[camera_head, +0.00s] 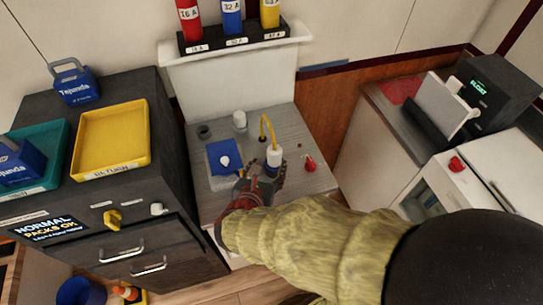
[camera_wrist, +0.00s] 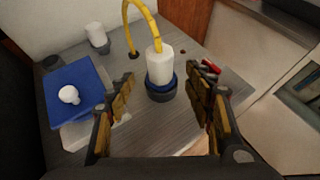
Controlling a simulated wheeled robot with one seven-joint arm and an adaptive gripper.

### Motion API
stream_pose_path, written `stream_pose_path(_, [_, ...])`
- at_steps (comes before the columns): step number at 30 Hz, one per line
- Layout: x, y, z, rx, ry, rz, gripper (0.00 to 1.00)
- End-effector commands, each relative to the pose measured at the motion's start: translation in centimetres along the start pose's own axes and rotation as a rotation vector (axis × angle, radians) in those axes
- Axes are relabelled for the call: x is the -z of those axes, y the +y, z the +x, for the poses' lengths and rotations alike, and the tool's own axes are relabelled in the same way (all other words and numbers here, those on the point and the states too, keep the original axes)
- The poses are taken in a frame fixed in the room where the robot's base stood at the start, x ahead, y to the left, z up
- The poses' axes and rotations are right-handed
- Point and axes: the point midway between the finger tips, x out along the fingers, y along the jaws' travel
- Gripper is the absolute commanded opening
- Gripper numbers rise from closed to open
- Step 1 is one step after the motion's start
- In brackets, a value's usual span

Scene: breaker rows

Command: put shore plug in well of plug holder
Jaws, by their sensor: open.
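The shore plug (camera_wrist: 159,66) is white with a blue collar, and a yellow cable arches from its top. It stands upright on the grey counter, its lower end in or on a dark round base (camera_wrist: 161,93); I cannot tell which. It also shows in the head view (camera_head: 274,155). My gripper (camera_wrist: 160,98) is open, with one finger to each side of the plug and visible gaps between. In the head view my gripper (camera_head: 263,185) is beside the plug, partly hiding its base. A small dark round cup (camera_head: 203,131), possibly a holder, stands at the counter's back left.
A blue panel with a white knob (camera_head: 224,160) lies left of the plug. A white cylinder (camera_head: 239,121) stands behind. A red switch (camera_head: 309,163) is close on the right. A yellow tray (camera_head: 147,138) sits on the left cabinet. Bare counter lies between these things.

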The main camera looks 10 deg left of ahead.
Motion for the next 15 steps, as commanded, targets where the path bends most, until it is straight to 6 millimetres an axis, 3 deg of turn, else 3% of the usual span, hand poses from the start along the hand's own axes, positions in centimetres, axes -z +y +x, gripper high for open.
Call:
stream_pose_path(6, [0.0, 0.0, -2.2, -0.001, 0.000, -0.001, 0.52])
stream_pose_path(15, [0.0, -0.1, -2.5, 0.003, 0.000, 0.002, 0.52])
